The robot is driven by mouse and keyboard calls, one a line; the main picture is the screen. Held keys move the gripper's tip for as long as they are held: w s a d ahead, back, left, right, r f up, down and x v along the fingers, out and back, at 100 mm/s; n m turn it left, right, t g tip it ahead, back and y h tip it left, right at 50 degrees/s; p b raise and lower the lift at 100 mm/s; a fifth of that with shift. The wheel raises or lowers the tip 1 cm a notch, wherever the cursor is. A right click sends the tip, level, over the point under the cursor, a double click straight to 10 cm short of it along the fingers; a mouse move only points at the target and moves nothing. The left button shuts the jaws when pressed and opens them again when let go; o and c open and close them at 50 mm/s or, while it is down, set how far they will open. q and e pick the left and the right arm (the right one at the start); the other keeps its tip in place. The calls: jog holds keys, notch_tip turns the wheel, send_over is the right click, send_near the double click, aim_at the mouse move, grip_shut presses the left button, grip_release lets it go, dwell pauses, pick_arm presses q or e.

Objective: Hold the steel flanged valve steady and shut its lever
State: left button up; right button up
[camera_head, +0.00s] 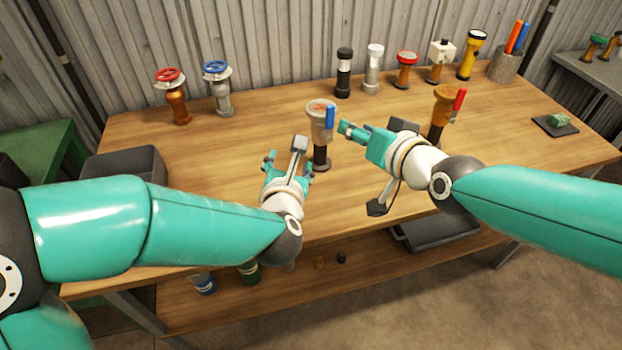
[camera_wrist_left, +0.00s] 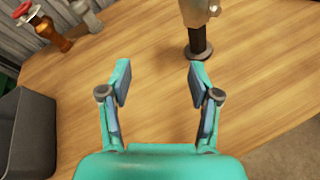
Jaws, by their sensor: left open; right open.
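The steel flanged valve (camera_head: 318,131) stands upright on a dark pipe and round base at the middle of the bench. My left gripper (camera_head: 288,164) is open and empty, in front and left of the valve. My right gripper (camera_head: 357,128) is open just right of the lever; whether it touches the lever I cannot tell.
An orange valve with a red lever (camera_head: 446,103) stands behind my right arm. Red-wheel (camera_head: 176,98) and blue-wheel (camera_head: 217,90) valves stand back left, near a dark bin (camera_head: 126,165). Several fittings and torches line the back. A small dark mat (camera_head: 555,126) lies far right.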

aim_at(320, 153)
pick_arm(q)
jog(key=s+d+f+n+h, duration=0.2)
jog(key=d+n, duration=0.1)
jog(key=d, duration=0.1)
jog(key=shift+g, duration=0.3)
jog(key=x, duration=1.6)
jog(key=shift+w, duration=0.25)
jog(key=shift+c, duration=0.3)
grip_shut()
